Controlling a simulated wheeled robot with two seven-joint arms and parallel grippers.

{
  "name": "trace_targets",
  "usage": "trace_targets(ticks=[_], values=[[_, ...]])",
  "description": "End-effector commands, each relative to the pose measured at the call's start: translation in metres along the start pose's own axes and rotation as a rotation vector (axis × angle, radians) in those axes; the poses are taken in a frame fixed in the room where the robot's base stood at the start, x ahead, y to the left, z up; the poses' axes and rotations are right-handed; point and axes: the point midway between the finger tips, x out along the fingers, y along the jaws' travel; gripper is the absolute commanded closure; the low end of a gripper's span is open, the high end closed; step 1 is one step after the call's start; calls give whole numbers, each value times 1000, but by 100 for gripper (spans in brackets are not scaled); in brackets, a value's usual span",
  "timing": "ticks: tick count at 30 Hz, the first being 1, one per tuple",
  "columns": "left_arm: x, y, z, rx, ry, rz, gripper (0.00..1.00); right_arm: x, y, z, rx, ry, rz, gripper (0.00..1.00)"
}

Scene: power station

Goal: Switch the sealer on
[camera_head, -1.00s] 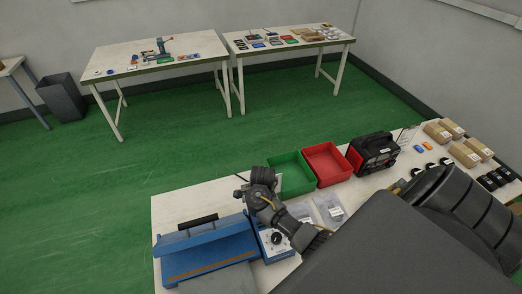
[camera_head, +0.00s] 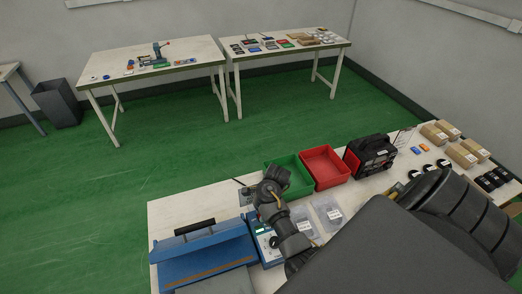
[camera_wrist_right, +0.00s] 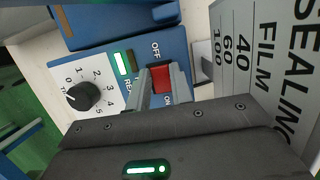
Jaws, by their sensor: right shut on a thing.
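The sealer (camera_head: 205,255) is a blue machine with a black handle at the near left of the bench. Its blue-and-white control panel (camera_head: 264,240) is at its right, partly covered by my right arm. In the right wrist view, a red rocker switch (camera_wrist_right: 158,82) sits between the OFF and ON labels. My right gripper (camera_wrist_right: 162,78) is shut on this switch, one finger on each side. A small window (camera_wrist_right: 124,62) beside the switch glows pale green. A black dial (camera_wrist_right: 83,96) is at its left. My left gripper is not in view.
A green bin (camera_head: 290,176), a red bin (camera_head: 325,168) and a black-and-red machine (camera_head: 371,155) stand behind my right arm. Clear bags (camera_head: 327,211) lie beside it. Cardboard boxes (camera_head: 463,153) are at the right. Two tables stand across the green floor.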

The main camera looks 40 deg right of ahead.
Motion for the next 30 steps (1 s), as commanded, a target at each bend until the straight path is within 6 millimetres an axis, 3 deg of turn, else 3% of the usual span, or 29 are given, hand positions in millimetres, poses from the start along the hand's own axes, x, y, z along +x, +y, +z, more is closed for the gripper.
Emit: trace_targets(ticks=[9, 21, 22, 26, 30], values=[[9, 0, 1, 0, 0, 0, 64, -2, -2, -4, -1, -192, -5, 100], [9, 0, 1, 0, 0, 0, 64, -3, -1, -5, -3, -213, -4, 100], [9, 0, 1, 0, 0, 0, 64, -3, -1, -5, -3, -213, -4, 74], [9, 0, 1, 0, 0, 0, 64, -3, 0, -5, -2, -212, -3, 57], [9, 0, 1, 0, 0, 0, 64, -2, 0, -6, -1, -211, -3, 56]])
